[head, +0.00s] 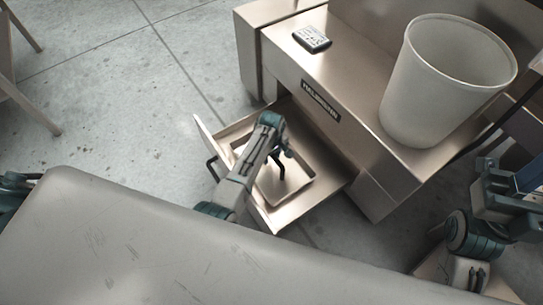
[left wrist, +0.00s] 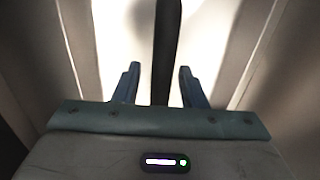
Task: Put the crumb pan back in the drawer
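The drawer (head: 207,130) is pulled out from the metal cabinet, with a black handle on its front. The crumb pan (head: 296,192), a shallow beige tray, is inside the drawer's outline. I cannot tell whether it rests on the drawer's floor. A dark upright handle (head: 281,180) shows at its middle. My left gripper (head: 284,152) is above the pan at this handle.
The cabinet (head: 345,85) carries a large white bin (head: 440,85) and a small dark device (head: 312,39) on top. A grey padded surface (head: 150,245) fills the foreground. Bare concrete floor (head: 110,95) lies to the left. Furniture legs (head: 25,95) stand at the far left.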

